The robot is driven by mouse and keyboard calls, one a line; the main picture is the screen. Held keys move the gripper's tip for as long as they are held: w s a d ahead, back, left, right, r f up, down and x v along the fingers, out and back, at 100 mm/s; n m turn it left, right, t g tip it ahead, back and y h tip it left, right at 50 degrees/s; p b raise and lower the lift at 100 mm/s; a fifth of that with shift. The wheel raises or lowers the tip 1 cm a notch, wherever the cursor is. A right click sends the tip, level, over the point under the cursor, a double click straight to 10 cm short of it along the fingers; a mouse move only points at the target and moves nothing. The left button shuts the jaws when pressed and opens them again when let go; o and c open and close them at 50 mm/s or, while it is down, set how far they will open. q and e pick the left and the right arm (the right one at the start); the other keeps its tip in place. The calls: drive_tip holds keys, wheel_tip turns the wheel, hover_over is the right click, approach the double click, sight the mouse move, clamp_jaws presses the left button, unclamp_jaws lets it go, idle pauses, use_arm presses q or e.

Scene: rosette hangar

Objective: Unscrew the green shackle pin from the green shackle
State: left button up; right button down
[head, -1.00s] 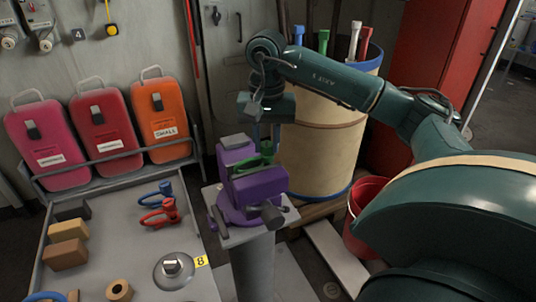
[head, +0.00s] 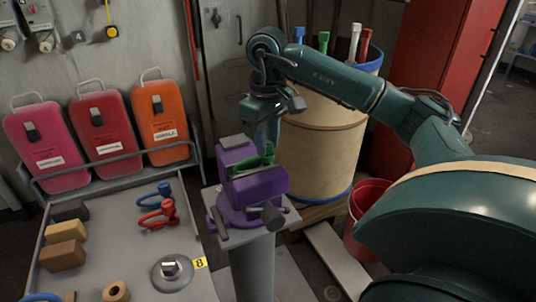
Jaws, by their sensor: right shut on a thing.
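The green shackle (head: 250,165) sits in the jaws of the purple vise (head: 262,185), which stands on a grey pedestal. My right gripper (head: 268,143) points down at the right end of the shackle, where the green pin (head: 270,152) is, and is shut on it. The fingertips and most of the pin are small and partly hidden. My left gripper is not in view.
A bench at the left holds a blue shackle (head: 156,194), a red shackle (head: 161,215), several blocks and a round grey weight (head: 171,271). A tan barrel (head: 322,155) with coloured rods stands close behind the vise. A red bucket (head: 366,215) stands at the right.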

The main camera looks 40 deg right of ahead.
drive_tip(key=shift+n, duration=1.1)
drive_tip(key=c, duration=1.1)
unclamp_jaws()
drive_tip(key=shift+r, duration=0.1)
wheel_tip(320, 180, up, 4)
drive_tip(key=p, duration=0.3)
